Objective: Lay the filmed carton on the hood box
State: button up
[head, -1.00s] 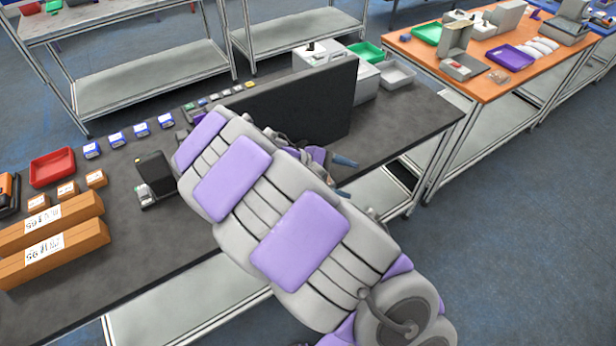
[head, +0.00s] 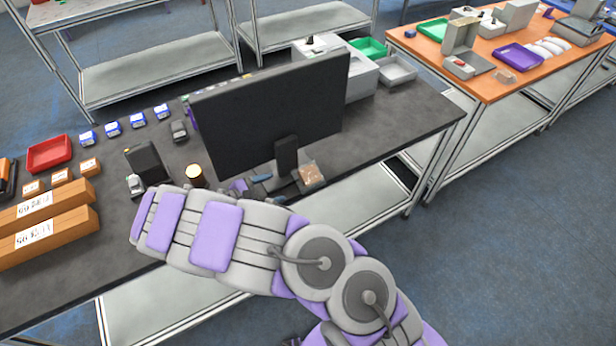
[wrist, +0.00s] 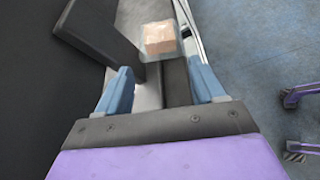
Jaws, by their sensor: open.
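The filmed carton, a small tan box in clear wrap (head: 312,173), lies on the dark table near its front edge, just right of the monitor's foot. In the wrist view the carton (wrist: 160,38) is ahead of the fingertips, roughly centred between them and apart from them. My gripper (wrist: 163,88) is open and empty, with two blue fingers. In the head view my gripper (head: 268,185) is low by the monitor stand, left of the carton and partly hidden by my arm. I cannot tell for certain which thing is the hood box; a grey box with an upright panel (head: 460,38) stands on the orange table.
A large black monitor (head: 265,110) stands close behind my gripper, its stand (head: 287,155) beside the fingers. White boxes and a grey bin (head: 397,70) are behind it. Long cartons (head: 45,235) and a red tray (head: 50,154) lie left. The table right of the carton is clear.

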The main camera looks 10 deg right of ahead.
aim_at(305, 176)
jog(key=b+x, duration=0.2)
jog(key=x, duration=1)
jog(key=shift+r+b, duration=0.1)
jog(key=shift+b, duration=0.25)
jog(key=c, duration=0.9)
jog(key=shift+o, duration=0.2)
jog(key=shift+r, duration=0.15)
notch_tip(305, 176, up, 18)
jog(key=p, duration=0.4)
